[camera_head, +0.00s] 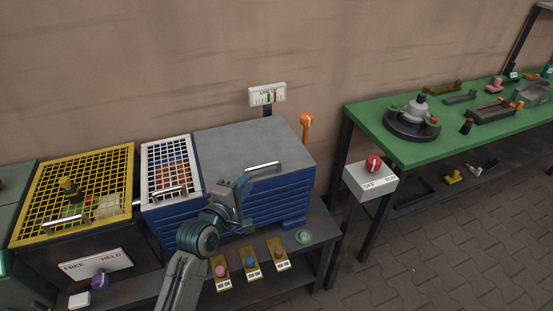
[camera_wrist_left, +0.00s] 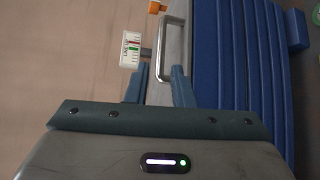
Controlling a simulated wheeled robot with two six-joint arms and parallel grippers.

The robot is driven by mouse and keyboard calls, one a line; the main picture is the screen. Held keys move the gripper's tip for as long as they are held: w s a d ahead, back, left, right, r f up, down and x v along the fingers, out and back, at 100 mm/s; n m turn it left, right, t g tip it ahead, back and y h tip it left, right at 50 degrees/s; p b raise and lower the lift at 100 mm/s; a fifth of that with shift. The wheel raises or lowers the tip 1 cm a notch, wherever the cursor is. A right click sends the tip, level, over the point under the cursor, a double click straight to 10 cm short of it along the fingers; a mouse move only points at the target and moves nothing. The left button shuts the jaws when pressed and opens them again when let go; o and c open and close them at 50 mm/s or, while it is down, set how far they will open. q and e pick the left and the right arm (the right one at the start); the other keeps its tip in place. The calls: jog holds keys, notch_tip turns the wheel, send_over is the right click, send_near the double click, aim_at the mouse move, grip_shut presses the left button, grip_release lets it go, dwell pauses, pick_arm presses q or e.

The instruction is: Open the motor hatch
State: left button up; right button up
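A blue slatted box (camera_head: 285,190) stands on the bench with a flat grey lid (camera_head: 250,138), which lies closed. A silver bar handle (camera_head: 263,167) sits at the lid's front edge; it also shows in the left wrist view (camera_wrist_left: 164,40). My left gripper (camera_head: 247,184) is at the handle's left end. In the left wrist view its two fingers (camera_wrist_left: 160,70) are apart, with the near end of the handle between them. I cannot tell whether they touch it. My right gripper is in neither view.
A white mesh cover (camera_head: 172,160) and a yellow mesh cover (camera_head: 75,185) stand to the left. An orange lever (camera_head: 306,122) and a gauge (camera_head: 267,95) rise behind the box. Several coloured buttons (camera_head: 251,262) lie in front. A switch box (camera_head: 370,180) and green table (camera_head: 450,140) are right.

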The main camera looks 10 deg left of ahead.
aim_at(262, 166)
pick_arm(q)
jog(key=p+x, duration=0.1)
jog(key=x, duration=0.8)
jog(key=shift+w+f, duration=0.15)
jog(key=shift+w, duration=0.25)
grip_shut()
